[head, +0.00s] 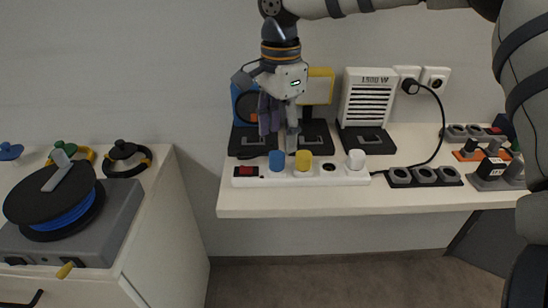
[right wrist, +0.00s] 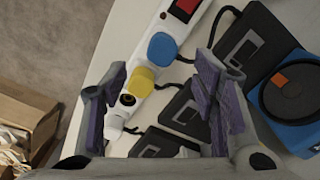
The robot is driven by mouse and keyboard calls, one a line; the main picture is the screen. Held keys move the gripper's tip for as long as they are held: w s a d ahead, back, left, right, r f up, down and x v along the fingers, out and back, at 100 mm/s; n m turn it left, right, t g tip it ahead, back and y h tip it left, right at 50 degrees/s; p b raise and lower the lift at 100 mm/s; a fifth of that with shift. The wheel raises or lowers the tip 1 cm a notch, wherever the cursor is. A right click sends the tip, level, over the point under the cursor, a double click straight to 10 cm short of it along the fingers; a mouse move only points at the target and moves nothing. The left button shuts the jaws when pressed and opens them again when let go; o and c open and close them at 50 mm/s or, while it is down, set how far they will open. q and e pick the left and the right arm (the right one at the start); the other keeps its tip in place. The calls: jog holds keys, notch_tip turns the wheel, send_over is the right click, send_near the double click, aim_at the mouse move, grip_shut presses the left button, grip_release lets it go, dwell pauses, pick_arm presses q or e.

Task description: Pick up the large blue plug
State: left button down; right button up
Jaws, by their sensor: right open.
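A large blue plug (head: 277,160) sits in the white power strip (head: 342,179), between the red switch and a yellow plug (head: 303,160). My right gripper (head: 278,130) points down just above and behind the blue plug, open and empty. In the right wrist view its purple-padded fingers (right wrist: 160,95) stand wide apart with no plug held. My left gripper is not in view.
A white plug (head: 356,160) and a red switch (head: 245,171) are on the same strip. Behind stand a blue device (head: 244,103), a yellow panel (head: 319,86) and a white heater (head: 369,99). Black sockets (head: 424,175) lie right. A cable reel (head: 55,195) sits left.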

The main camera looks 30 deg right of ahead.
aim_at(277, 154)
jog(key=f, duration=0.6)
jog(key=shift+w+a, duration=0.15)
jog(key=shift+a, duration=0.05)
grip_shut()
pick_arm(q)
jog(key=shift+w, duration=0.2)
